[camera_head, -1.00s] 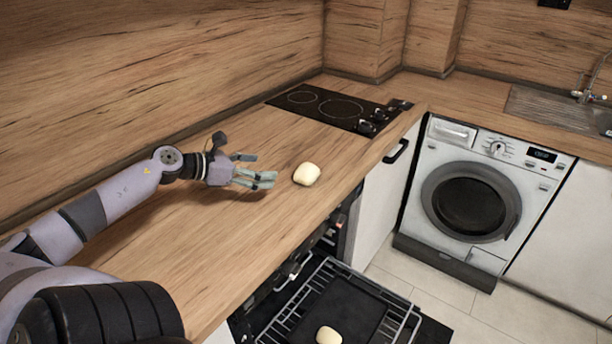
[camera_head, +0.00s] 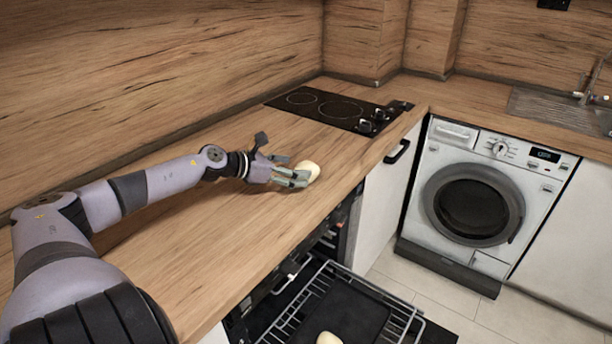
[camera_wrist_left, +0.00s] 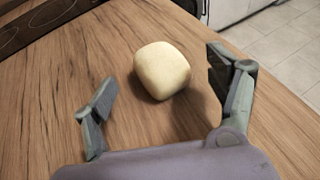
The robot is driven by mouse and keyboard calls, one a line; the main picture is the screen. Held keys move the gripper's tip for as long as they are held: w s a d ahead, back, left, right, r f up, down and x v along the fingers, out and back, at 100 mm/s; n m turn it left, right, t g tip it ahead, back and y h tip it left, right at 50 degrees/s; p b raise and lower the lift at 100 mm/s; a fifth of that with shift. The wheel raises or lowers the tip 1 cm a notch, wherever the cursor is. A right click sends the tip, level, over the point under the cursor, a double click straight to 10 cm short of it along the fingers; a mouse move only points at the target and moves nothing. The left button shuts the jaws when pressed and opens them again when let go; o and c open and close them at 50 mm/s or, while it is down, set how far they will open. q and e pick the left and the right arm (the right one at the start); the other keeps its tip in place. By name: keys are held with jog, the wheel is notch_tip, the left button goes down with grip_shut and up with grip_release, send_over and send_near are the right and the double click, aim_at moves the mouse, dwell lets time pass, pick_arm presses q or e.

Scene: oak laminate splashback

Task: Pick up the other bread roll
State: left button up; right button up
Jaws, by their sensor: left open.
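A pale bread roll (camera_head: 309,170) lies on the wooden worktop, partly hidden behind my left gripper's fingers in the head view. My left gripper (camera_head: 298,177) is open and low over the worktop at this roll. In the left wrist view the roll (camera_wrist_left: 162,71) sits just ahead of and between the spread fingers (camera_wrist_left: 165,90), with a gap on both sides. Another pale roll (camera_head: 328,338) lies on the dark tray (camera_head: 352,310) in the oven below, cut off by the bottom edge of the head view. My right gripper is not in view.
The tray rests on a pulled-out wire rack (camera_head: 398,322) in front of the worktop edge. A black hob (camera_head: 335,108) lies beyond the roll. A wooden splashback (camera_head: 160,70) stands behind the worktop. The worktop around the roll is clear.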

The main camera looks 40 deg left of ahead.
aim_at(302, 167)
pick_arm(q)
jog(key=shift+x, duration=1.7)
jog(key=shift+c, duration=0.4)
jog(key=c, duration=1.2)
